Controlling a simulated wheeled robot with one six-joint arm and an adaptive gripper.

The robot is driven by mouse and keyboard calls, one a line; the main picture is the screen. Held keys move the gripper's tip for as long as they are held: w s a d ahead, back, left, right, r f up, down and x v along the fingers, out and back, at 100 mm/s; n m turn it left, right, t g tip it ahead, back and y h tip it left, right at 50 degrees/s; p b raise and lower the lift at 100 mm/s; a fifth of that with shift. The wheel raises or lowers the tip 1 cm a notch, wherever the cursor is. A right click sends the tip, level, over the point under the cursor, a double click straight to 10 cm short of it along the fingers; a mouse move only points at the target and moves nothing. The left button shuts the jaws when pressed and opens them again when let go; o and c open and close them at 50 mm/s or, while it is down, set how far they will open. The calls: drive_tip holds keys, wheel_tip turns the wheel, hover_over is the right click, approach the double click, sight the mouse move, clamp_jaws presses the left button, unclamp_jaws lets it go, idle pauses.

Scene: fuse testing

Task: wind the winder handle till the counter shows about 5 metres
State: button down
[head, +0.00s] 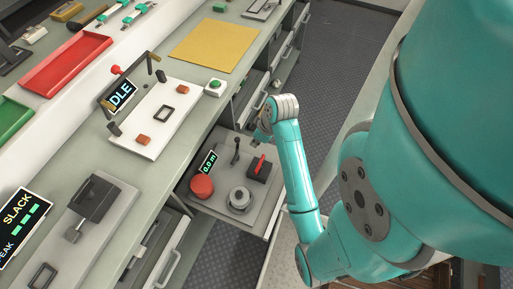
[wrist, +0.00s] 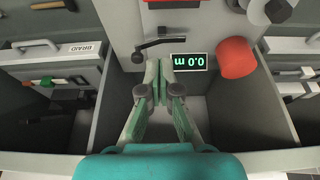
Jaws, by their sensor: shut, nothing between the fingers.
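The winder's dark crank handle (head: 236,152) stands on a grey pull-out board in the head view. It also shows in the wrist view (wrist: 160,43) as a dark bar with a knob at its left end. The counter (head: 208,162) beside it reads 0.0 m; it appears upside down in the wrist view (wrist: 188,62). A red drum (head: 201,186) sits beside the counter. My gripper (head: 262,132) is shut and empty, to the right of the handle in the head view. In the wrist view its fingertips (wrist: 160,66) are just below the handle bar; I cannot tell whether they touch.
A grey spool (head: 239,198) and a dark block with a red lever (head: 258,168) share the pull-out board (head: 217,207). The bench above holds a white fixture with an IDLE display (head: 121,94) and a green button (head: 215,87). Open drawers flank the board.

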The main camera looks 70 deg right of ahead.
sight(260, 165)
drive_tip(key=x, duration=0.9)
drive_tip(key=shift+s, duration=0.15)
drive_tip(key=shift+s+a+r, duration=0.1)
drive_tip(key=shift+s, duration=1.75)
